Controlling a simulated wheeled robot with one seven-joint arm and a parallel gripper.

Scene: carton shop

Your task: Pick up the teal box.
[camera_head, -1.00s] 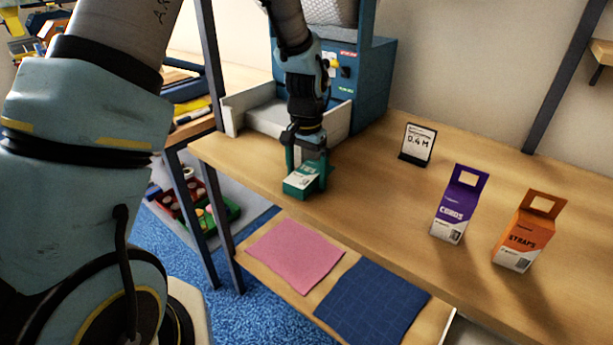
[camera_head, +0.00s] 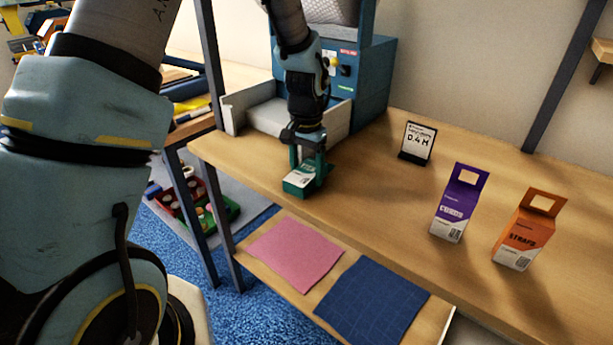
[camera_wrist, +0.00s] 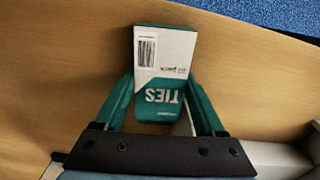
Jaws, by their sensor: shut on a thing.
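The teal box (camera_head: 300,180), with a white label, lies on the wooden table near its left front edge. In the wrist view the teal box (camera_wrist: 162,60) shows the word "TIES" and a barcode, upside down to me. My gripper (camera_head: 309,165) points down over it and is shut on it. In the wrist view the green fingers of my gripper (camera_wrist: 160,95) stand on either side of the box's near part. I cannot tell whether the box is clear of the tabletop.
A purple carton (camera_head: 455,205) and an orange carton (camera_head: 525,230) stand on the right of the table. A small sign (camera_head: 417,143) stands behind them. A blue machine (camera_head: 372,85) with a pale tray is behind my gripper. Pink (camera_head: 296,254) and navy (camera_head: 372,302) mats lie on a lower shelf.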

